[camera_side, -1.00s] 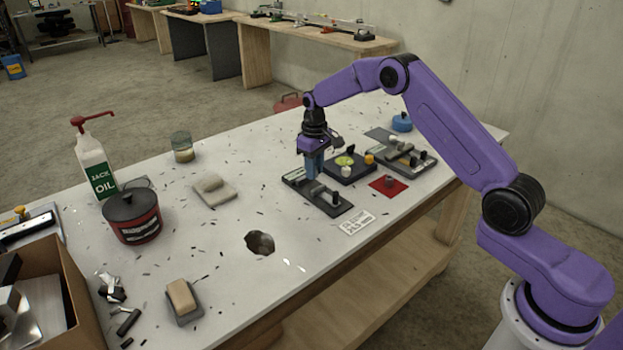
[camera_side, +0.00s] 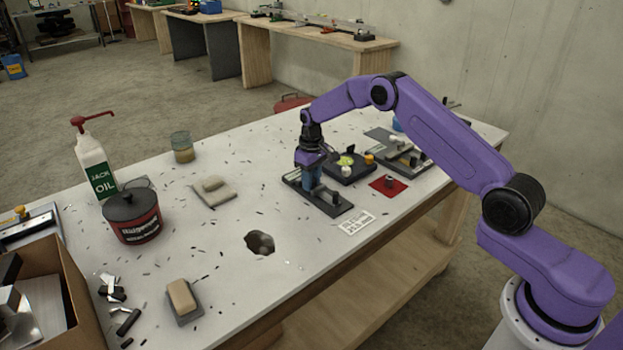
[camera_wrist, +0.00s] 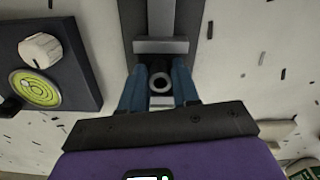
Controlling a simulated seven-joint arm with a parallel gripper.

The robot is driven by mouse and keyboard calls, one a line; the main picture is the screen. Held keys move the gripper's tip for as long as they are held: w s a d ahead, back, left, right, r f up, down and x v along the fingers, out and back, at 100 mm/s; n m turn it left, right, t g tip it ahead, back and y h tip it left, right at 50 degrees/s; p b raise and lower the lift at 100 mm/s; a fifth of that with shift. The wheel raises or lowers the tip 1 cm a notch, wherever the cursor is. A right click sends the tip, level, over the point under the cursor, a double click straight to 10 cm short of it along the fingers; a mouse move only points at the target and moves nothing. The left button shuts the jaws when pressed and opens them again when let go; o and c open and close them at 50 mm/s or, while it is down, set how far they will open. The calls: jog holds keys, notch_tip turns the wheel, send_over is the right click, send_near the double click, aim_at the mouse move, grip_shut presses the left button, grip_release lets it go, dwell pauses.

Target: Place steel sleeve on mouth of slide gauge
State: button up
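The slide gauge (camera_side: 336,202) is a dark flat bar with raised grey blocks, lying on the white table. It runs up the middle of the wrist view, with a pale grey crossbar (camera_wrist: 160,46) just ahead of my fingertips. My gripper (camera_side: 312,187) points straight down over the gauge's far-left part, its blue fingers low among the blocks. In the wrist view the steel sleeve (camera_wrist: 160,82), a pale ring with a dark hole, sits upright between the fingers, which close on its sides. Whether its underside touches the gauge is hidden.
A dark block with a green-yellow round vial (camera_wrist: 38,90) and white knob (camera_wrist: 40,50) stands close beside the gauge. A red mat (camera_side: 389,186) bears a small dark part. A printed card (camera_side: 356,222) lies near the front edge.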

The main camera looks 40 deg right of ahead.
jog(key=shift+o, duration=1.1)
notch_tip(320, 180, up, 12)
jog(key=shift+r, duration=0.2)
jog(key=s+a+r+n, duration=0.35)
jog(key=s+a, duration=0.35)
jog(key=s, duration=0.3)
jog(key=s+a+r+n, duration=0.2)
jog(key=s+a+r, duration=0.2)
jog(key=s+a, duration=0.5)
jog(key=s+d+f+n, duration=0.1)
jog(key=s+d, duration=0.3)
jog(key=s, duration=1)
jog(key=s+d+f+n, duration=0.1)
jog(key=s+d+n, duration=0.3)
jog(key=s, duration=1)
jog(key=shift+s, duration=0.4)
